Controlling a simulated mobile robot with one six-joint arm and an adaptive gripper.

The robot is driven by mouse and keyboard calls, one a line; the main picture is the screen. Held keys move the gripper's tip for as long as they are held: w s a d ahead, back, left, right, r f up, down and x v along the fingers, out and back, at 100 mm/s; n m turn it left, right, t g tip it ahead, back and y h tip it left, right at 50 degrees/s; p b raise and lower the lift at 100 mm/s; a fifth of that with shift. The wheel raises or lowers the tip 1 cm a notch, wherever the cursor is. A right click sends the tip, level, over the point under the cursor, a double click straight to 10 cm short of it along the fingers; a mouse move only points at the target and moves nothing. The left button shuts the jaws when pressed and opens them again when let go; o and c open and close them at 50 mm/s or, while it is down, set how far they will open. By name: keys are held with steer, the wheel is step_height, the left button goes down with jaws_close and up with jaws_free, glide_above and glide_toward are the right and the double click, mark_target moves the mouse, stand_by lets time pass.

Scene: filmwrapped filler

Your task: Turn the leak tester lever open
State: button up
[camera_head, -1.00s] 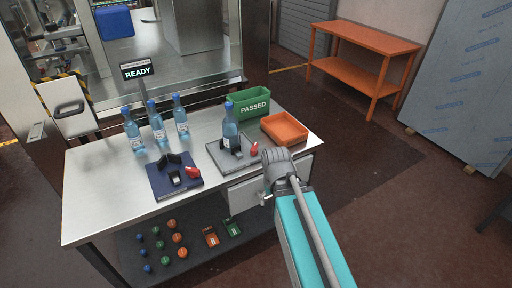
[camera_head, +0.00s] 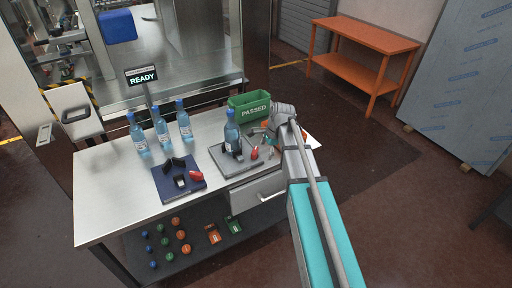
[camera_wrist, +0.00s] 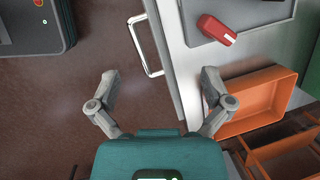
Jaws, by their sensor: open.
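A grey fixture plate (camera_head: 222,162) on the steel table holds an upright water bottle (camera_head: 231,132). Its red lever (camera_head: 254,153) is at the plate's right side, and the red lever also shows at the top of the wrist view (camera_wrist: 216,29). A second, dark blue fixture (camera_head: 164,184) has its own red lever (camera_head: 196,176) and no bottle. I cannot tell by label which is the leak tester. My gripper (camera_wrist: 159,76) is open and empty, right of the grey fixture in the head view. Its fingers are apart from the lever.
An orange tray (camera_wrist: 262,105) lies close to my right finger in the wrist view. A drawer handle (camera_wrist: 144,45) juts from the table front. A green PASSED bin (camera_head: 240,106) and several bottles (camera_head: 161,129) stand behind. The table's left front is clear.

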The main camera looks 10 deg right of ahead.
mark_target(255, 150)
steer(key=w+d+r+m+y+p, duration=0.1)
steer(key=w+d+r+m+p, duration=0.1)
steer(key=w+m, duration=0.4)
steer(key=shift+w+r+m+t, duration=0.3)
steer(key=shift+w+r, duration=0.45)
steer(key=shift+r, duration=0.05)
steer(key=shift+f, duration=0.15)
steer(key=b+x, duration=1.2)
steer(key=x, duration=0.1)
steer(key=shift+a+f, duration=0.1)
steer(key=shift+f, duration=0.1)
steer(key=shift+w, duration=0.1)
steer(key=c, duration=0.9)
